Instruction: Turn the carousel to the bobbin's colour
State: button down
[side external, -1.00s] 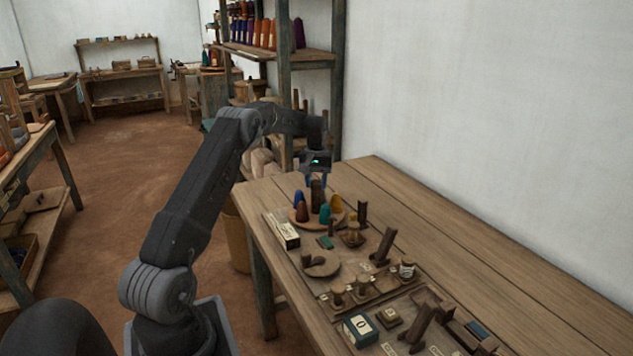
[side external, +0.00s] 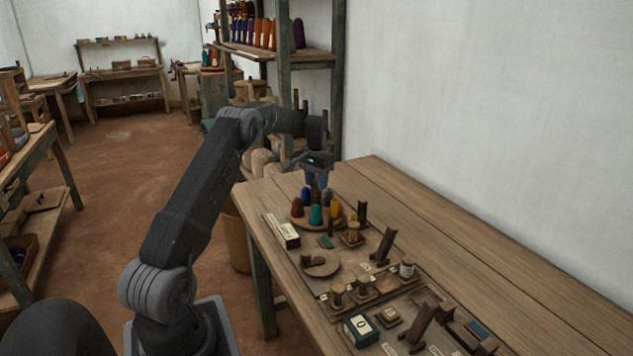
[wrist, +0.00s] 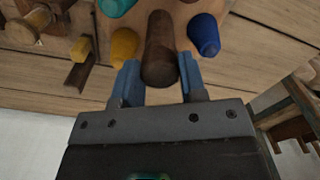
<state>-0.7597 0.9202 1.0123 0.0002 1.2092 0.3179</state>
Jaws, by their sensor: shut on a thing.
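The carousel is a round wooden disc (side external: 327,227) at the table's far left end. It carries upright cones: dark red (side external: 297,208), blue (side external: 306,197), teal (side external: 316,215) and yellow (side external: 337,211). A brown post (wrist: 160,45) stands among them. My gripper (wrist: 160,82) is shut on this post from above, blue fingers on either side. It also shows in the side view (side external: 316,179). In the wrist view the yellow cone (wrist: 124,46) and blue cone (wrist: 204,35) flank the post. A yellowish spool-like piece (side external: 353,231) stands beside the carousel; I cannot tell whether it is the bobbin.
A white-faced block (side external: 288,236) lies left of the carousel. A round wooden plate (side external: 320,263), an upright dark stick (side external: 384,246), a spool (side external: 407,270) and a teal box (side external: 360,330) are nearer. The wall-side tabletop (side external: 440,225) is clear.

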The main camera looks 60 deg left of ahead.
jog(key=m, duration=0.4)
jog(key=shift+m, duration=2.2)
jog(key=c, duration=0.7)
grip_release()
notch_tip(320, 180, up, 14)
jog(key=shift+f, duration=0.1)
